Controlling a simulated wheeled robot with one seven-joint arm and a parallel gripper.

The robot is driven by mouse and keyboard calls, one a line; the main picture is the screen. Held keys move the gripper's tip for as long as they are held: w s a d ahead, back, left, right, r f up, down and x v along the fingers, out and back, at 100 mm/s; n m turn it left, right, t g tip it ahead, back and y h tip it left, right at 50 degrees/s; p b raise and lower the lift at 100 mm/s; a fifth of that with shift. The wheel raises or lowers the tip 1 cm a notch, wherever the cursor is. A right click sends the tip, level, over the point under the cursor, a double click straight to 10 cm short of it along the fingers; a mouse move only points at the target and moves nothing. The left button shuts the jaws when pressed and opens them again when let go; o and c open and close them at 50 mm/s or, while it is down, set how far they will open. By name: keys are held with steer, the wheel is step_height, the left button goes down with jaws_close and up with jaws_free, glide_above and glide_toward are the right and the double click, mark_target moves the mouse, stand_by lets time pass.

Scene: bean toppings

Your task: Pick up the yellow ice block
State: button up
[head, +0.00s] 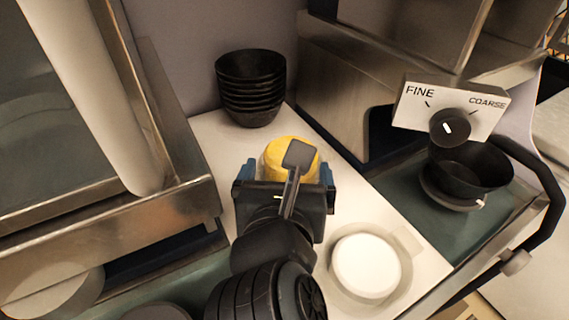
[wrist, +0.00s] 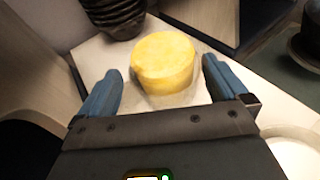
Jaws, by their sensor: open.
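The yellow ice block (head: 275,153) is a short round cylinder on the white counter in the head view, partly hidden behind my gripper. My gripper (head: 286,172) is open, with one blue finger on each side. In the wrist view the gripper (wrist: 157,80) has its fingers apart, left and right of the block's near side, with visible gaps to it. Nothing is held.
A stack of black bowls (head: 251,88) stands behind the block, near the wall. A white round block (head: 366,265) lies in a clear holder at the front right. A machine with a FINE/COARSE dial (head: 450,128) and a black bowl (head: 470,170) are at right. A metal-framed machine (head: 190,205) borders the left.

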mark_target(274, 153)
steer(key=shift+p+x, duration=0.45)
steer(key=shift+x, duration=1.95)
steer(key=shift+d, duration=0.1)
steer(key=shift+c, duration=0.4)
steer(key=shift+r, duration=0.15)
steer(key=c, duration=1)
